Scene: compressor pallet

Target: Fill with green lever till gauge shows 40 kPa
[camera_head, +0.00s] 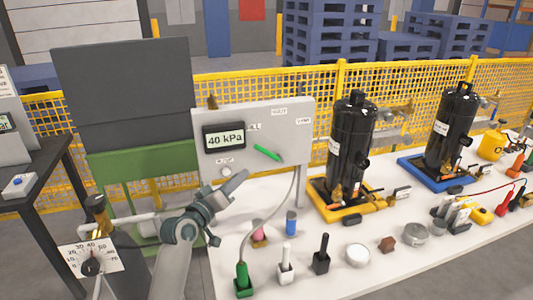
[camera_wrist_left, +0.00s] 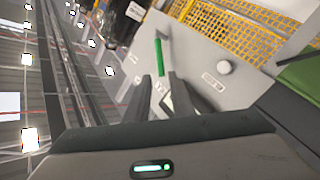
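The grey-white panel (camera_head: 295,125) has a digital gauge (camera_head: 225,138) that reads 40 kPa. The green lever (camera_head: 267,153) is on the panel front, tilted down to the right in the head view. It also shows in the left wrist view (camera_wrist_left: 158,56), just beyond the fingertips. My left gripper (camera_head: 238,182) is below and left of the lever, in front of the panel, apart from it in the head view. In the wrist view its two fingers (camera_wrist_left: 160,82) stand apart with nothing gripped between them. My right gripper is out of view.
A round white knob (camera_head: 226,171) sits under the gauge. A dial plate (camera_head: 72,262) is at lower left. A green hose plug (camera_head: 243,278), white and black plugs, and small parts stand on the white table. Two black compressors (camera_head: 352,140) stand at right. A yellow fence (camera_head: 398,85) runs behind.

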